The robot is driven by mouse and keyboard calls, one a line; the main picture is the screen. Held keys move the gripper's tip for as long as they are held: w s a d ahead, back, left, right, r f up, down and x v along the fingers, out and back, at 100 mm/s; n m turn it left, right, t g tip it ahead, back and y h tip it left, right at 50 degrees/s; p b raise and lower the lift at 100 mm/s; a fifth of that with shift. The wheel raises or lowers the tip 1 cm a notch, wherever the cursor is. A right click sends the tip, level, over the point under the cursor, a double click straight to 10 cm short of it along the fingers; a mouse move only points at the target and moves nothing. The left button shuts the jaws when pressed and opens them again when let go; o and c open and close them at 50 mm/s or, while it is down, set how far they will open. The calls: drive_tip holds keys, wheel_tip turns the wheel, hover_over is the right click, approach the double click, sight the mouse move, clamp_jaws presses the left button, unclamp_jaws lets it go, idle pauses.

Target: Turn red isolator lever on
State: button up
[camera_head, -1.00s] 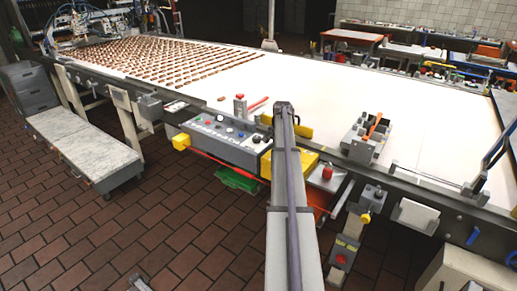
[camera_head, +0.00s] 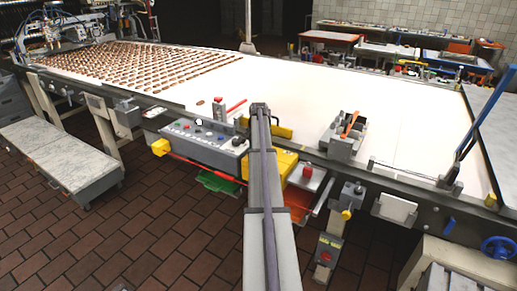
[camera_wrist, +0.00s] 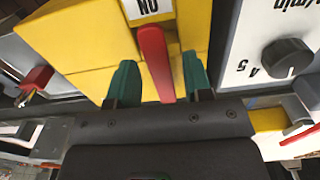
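The red isolator lever (camera_wrist: 155,55) is in the middle of the wrist view, on a yellow box (camera_wrist: 80,40). It points down toward my gripper, below a white label (camera_wrist: 146,8) that reads ON upside down. My gripper (camera_wrist: 159,68) is open, with one teal finger on each side of the lever. Gaps show between the lever and both fingers. In the head view, the yellow box (camera_head: 285,163) is partly hidden behind my arm, which also hides my gripper and the lever.
A grey control panel (camera_head: 205,143) is left of the yellow box. A red button (camera_head: 307,170) is to its right. The long white conveyor (camera_head: 300,90) lies above and behind. A dial (camera_wrist: 286,57) shows beside the box in the wrist view.

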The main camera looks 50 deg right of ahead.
drive_tip(key=shift+r, duration=0.1)
wheel_tip(320, 180, up, 11)
drive_tip(key=p, duration=1.1)
drive_tip(key=shift+f, duration=0.2)
drive_tip(key=s+a+f+n+b, duration=0.1)
drive_tip(key=s+a+n, duration=0.2)
drive_tip(key=a, duration=1.8)
drive_tip(key=s+a+n+b, duration=0.1)
drive_tip(key=s+a+n, duration=0.2)
drive_tip(key=a+n, duration=0.5)
drive_tip(key=s+a+f+n, duration=0.1)
drive_tip(key=s+a+n, duration=0.2)
drive_tip(key=a, duration=3.2)
drive_tip(key=shift+s+f+n+b, duration=0.1)
drive_tip(key=shift+f+n+b, duration=0.1)
drive_tip(key=shift+n, duration=0.55)
drive_tip(key=shift+s+f+n+b, duration=0.1)
drive_tip(key=shift+n+b, duration=0.1)
drive_tip(key=shift+n, duration=0.55)
